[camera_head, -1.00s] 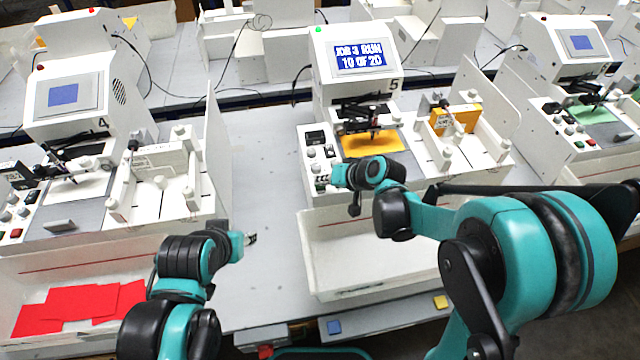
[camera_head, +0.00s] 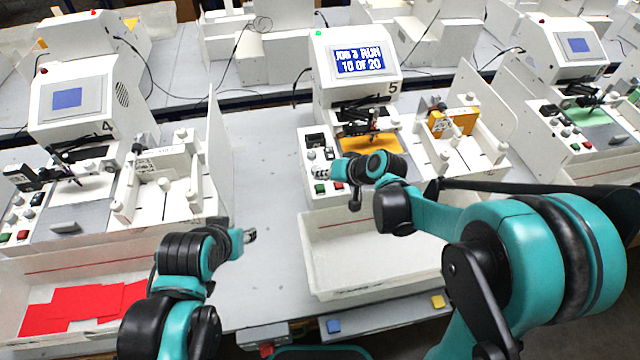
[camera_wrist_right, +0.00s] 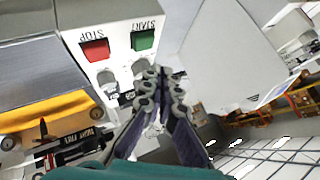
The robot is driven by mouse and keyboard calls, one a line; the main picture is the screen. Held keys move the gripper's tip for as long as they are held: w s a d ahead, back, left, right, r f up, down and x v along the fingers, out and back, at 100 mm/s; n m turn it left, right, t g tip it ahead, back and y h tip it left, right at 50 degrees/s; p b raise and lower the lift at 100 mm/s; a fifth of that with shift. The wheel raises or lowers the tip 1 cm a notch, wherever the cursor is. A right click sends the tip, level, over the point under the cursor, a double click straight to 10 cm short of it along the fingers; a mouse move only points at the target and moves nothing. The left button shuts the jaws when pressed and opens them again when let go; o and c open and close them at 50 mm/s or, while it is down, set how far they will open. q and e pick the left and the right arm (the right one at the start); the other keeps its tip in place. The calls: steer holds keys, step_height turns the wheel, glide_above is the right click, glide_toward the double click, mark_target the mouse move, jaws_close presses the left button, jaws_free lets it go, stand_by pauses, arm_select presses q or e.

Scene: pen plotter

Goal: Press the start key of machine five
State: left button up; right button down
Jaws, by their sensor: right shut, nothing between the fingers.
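Machine five (camera_head: 352,95) stands in the middle of the head view, with a lit screen (camera_head: 360,61) reading "JOB 3 RUN 10 OF 20" and a green lamp on top. The green start key (camera_head: 320,188) and the red stop key (camera_head: 338,187) are at the front of its left panel. In the right wrist view the start key (camera_wrist_right: 143,40) is labelled START, beside the stop key (camera_wrist_right: 95,50). My right gripper (camera_head: 320,172) is shut and empty, over the panel just behind the keys; its fingertips (camera_wrist_right: 165,76) appear apart from the start key. My left gripper (camera_head: 250,236) is away from the machine; its jaws are too small to judge.
An empty white bin (camera_head: 318,268) sits in front of machine five. Machine four (camera_head: 72,105) stands left, with red sheets (camera_head: 85,308) in its bin. Another plotter (camera_head: 570,60) stands right. The grey table (camera_head: 258,150) between machines four and five is clear.

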mark_target(324, 189)
steer(key=shift+r+p, duration=1.05)
steer(key=shift+r, duration=0.7)
steer(key=shift+s+d, duration=0.2)
steer(key=s+d+f+h+b, duration=0.2)
steer(key=s+d+h+b, duration=0.1)
steer(key=s+d, duration=0.5)
steer(key=s+d+f+t+h+b, duration=0.1)
steer(key=s+d+f+h+b, duration=0.1)
steer(key=s+d+b, duration=0.4)
steer(key=s+d+h, duration=0.1)
steer(key=s+d, duration=0.2)
steer(key=s, duration=0.3)
steer(key=shift+s+h, duration=0.4)
